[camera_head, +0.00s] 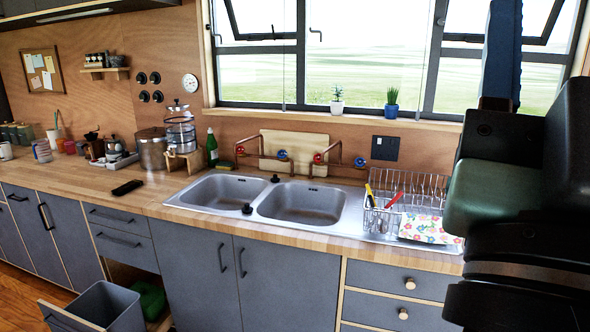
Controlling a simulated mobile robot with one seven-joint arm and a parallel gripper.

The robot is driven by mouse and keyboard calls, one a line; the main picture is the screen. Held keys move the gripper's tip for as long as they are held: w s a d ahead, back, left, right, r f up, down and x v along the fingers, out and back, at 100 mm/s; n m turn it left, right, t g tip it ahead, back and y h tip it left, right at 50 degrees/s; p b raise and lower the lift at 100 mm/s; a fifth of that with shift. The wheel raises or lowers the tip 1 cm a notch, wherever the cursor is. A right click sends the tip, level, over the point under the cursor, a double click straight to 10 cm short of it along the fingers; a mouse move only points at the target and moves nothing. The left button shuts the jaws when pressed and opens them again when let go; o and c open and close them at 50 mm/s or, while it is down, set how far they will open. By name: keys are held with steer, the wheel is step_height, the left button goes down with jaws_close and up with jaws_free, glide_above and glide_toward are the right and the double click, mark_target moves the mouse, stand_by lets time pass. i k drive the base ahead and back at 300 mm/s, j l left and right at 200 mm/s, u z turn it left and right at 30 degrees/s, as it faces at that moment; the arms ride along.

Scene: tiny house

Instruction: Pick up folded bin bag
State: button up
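A small flat black bundle (127,187) lies on the wooden counter, left of the sink; it looks like the folded bin bag, though it is too small to be sure. It lies flat with nothing on top of it. Large dark parts of my arm fill the right side of the view, close to the camera. My gripper's fingertips do not show. The black bundle is far from these arm parts, across the sink and dish rack.
Below the counter, a drawer stands open with a grey bin (108,305) and a green object (150,297). The double sink (300,202) and wire dish rack (405,200) lie right of the bundle. A metal pot (152,150) stands behind it. The counter around the bundle is clear.

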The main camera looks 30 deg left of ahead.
mark_target(130, 186)
steer(key=j+u, duration=0.1)
steer(key=u, duration=1.55)
steer(key=i+u, duration=0.1)
steer(key=i, duration=0.45)
steer(key=i+l+u, duration=0.15)
steer(key=i, duration=0.45)
